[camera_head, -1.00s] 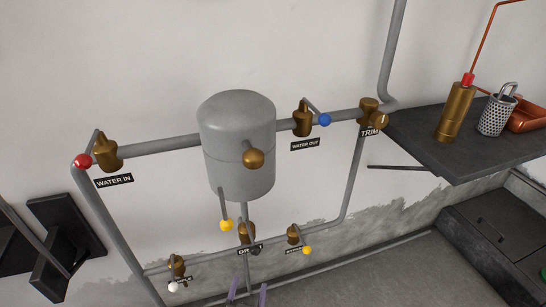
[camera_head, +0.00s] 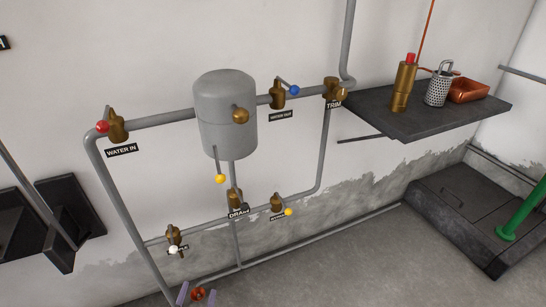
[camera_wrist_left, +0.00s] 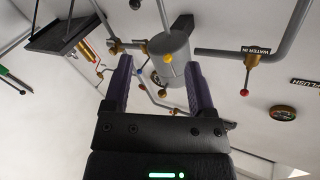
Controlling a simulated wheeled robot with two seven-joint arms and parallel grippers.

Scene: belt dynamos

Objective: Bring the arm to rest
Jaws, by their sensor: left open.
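My left gripper (camera_head: 197,295) shows at the bottom edge of the head view, as two purple fingertips set apart. In the left wrist view the gripper (camera_wrist_left: 157,68) is open, with nothing held between its fingers. The grey tank (camera_head: 225,115) and its pipes on the wall lie beyond it. A red-orange wheel (camera_head: 198,294) appears between the fingertips in the head view; I cannot tell whether they touch. The rest of the left arm is hidden below the head view. My right gripper is not in view.
Pipe valves include the red-knobbed WATER IN valve (camera_head: 118,127), the blue-knobbed valve (camera_head: 278,96) and the TRIM valve (camera_head: 335,89). A dark shelf (camera_head: 450,118) holds a brass cylinder (camera_head: 404,86), a perforated canister (camera_head: 439,88) and a copper tray (camera_head: 468,91). Open floor (camera_head: 350,265) lies right.

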